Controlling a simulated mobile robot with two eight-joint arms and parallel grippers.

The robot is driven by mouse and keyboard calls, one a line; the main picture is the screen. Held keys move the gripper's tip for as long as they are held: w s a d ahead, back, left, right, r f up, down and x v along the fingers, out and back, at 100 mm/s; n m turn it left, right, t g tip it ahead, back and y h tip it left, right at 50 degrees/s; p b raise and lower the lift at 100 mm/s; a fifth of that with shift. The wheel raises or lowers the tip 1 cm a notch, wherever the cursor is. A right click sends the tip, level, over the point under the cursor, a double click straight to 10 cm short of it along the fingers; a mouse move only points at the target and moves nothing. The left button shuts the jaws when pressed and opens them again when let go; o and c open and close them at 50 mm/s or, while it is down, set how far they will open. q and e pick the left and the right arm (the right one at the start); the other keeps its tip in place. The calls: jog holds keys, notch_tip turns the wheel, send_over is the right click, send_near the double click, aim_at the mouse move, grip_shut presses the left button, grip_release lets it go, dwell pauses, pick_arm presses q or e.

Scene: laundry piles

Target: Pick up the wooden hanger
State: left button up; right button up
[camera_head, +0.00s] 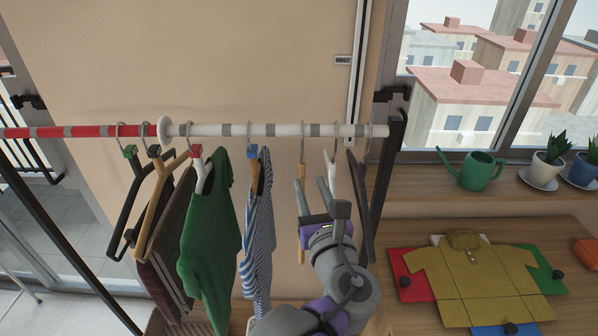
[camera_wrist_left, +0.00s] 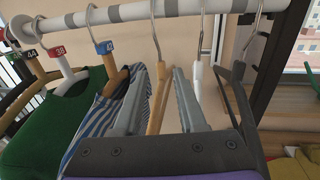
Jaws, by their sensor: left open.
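An empty wooden hanger (camera_head: 302,172) hangs by its metal hook from the white part of the rail, right of the striped shirt. In the left wrist view the wooden hanger (camera_wrist_left: 160,80) stands between the two grey fingers of my left gripper (camera_wrist_left: 157,102), one finger on each side. My left gripper (camera_head: 313,190) is open; I cannot tell whether either finger touches the wood. My gripper hides part of the hanger's body in the head view. My right gripper is not in view.
A white hanger (camera_head: 332,165) and a black hanger (camera_head: 360,190) hang close on the right. A striped shirt (camera_head: 258,225) and a green shirt (camera_head: 212,235) hang on the left. The rail (camera_head: 285,130) runs above.

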aim_at(302, 161)
pick_arm(q)
jog(key=w, duration=0.3)
jog(key=shift+w+a+r, duration=0.1)
jog(key=shift+w+a, duration=0.05)
jog(key=shift+a, duration=0.2)
jog(key=w, duration=0.3)
jog(key=w+a+p, duration=0.1)
jog(key=w, duration=0.2)
jog(key=shift+s+r, duration=0.1)
jog(key=shift+s, duration=0.05)
grip_shut()
dwell(0.9)
